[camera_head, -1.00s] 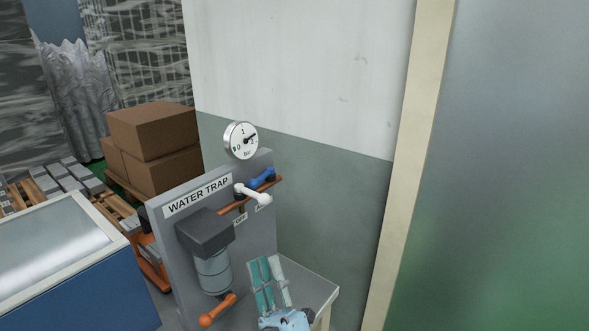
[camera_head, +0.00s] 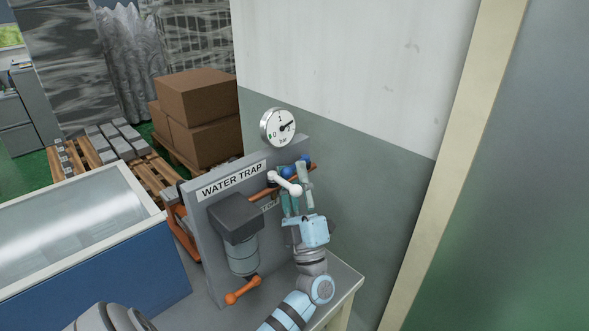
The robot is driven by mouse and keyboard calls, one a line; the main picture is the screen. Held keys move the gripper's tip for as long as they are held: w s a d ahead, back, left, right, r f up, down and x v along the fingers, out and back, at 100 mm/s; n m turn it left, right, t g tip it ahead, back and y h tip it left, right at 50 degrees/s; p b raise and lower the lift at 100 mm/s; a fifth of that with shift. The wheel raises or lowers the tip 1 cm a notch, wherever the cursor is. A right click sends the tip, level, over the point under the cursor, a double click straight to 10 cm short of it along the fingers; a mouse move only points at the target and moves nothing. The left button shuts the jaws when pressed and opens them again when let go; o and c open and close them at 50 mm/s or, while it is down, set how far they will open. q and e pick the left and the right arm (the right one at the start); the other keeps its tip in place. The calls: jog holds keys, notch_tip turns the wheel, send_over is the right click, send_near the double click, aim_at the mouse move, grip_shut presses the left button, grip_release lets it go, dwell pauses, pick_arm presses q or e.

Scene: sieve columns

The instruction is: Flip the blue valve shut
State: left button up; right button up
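The blue valve (camera_head: 287,170) is on the orange pipe (camera_head: 313,168) of the grey water trap panel. Its handle lies roughly along the pipe and is partly hidden by my gripper and by a white lever (camera_head: 285,184) in front of it. One finger crosses in front of the pipe by the blue handle; the other is partly behind the white lever. I cannot tell whether either finger touches the handle.
A round gauge (camera_head: 278,127) sits above the pipe. A dark-topped filter bowl (camera_head: 240,255) and an orange lever (camera_head: 243,290) are on the panel lower left. A blue-sided tank (camera_head: 110,285) stands left. The wall (camera_head: 370,190) is close behind; bench top shows at right.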

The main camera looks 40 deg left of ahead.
pick_arm(q)
jog(key=shift+a+r, duration=0.1)
jog(key=shift+r, duration=0.05)
pick_arm(e)
jog(key=shift+d, duration=0.1)
pick_arm(q)
grip_shut()
pick_arm(e)
jog(key=shift+w, duration=0.1)
